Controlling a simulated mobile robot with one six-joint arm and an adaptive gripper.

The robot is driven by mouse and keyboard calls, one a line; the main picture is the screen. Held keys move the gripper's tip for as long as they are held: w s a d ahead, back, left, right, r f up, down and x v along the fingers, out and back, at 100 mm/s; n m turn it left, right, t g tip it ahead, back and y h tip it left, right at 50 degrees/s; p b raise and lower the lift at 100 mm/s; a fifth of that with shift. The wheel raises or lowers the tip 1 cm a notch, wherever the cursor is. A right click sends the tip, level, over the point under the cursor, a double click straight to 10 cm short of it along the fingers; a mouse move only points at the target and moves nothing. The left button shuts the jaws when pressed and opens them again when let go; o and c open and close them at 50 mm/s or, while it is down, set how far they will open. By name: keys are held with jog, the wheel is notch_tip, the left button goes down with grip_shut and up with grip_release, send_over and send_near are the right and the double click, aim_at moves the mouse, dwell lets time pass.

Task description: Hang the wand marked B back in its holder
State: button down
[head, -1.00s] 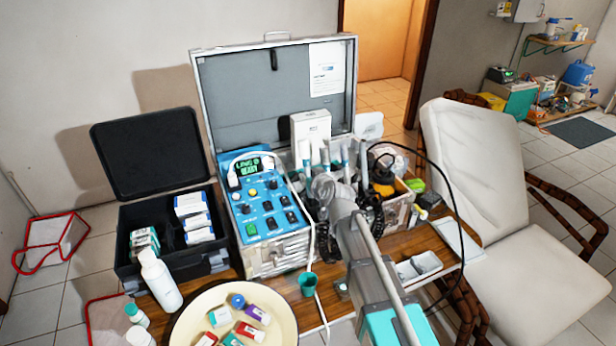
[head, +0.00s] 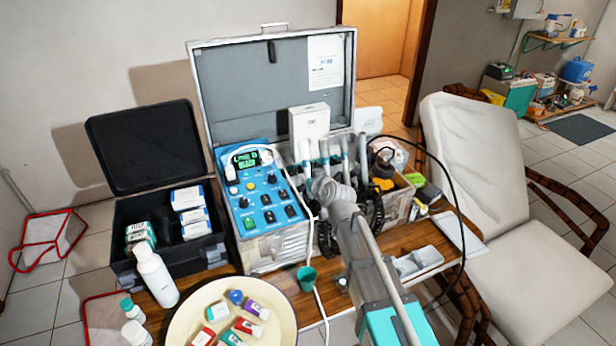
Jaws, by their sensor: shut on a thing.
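An open grey equipment case (head: 262,98) stands on the wooden table, with a blue control panel (head: 262,208) at its front left. Several wands (head: 344,147) stand upright in a row in the holder area right of the panel. No letter on them is legible. My gripper (head: 312,180) is at the front of this row, mostly hidden behind my arm. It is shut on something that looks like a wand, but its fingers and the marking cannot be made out. A white cord (head: 312,245) hangs beside it, and dark coiled cords hang below the row.
A box of supplies (head: 397,205) stands right of the wands. A black open case (head: 150,150) is at the left, a white chair (head: 500,180) at the right.

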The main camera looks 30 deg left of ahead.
jog(key=shift+d+f, duration=0.1)
jog(key=shift+f, duration=0.15)
jog(key=shift+c, duration=2.3)
grip_release()
jog(key=shift+s, duration=0.1)
jog(key=p+v, duration=0.2)
jog(key=v, duration=0.6)
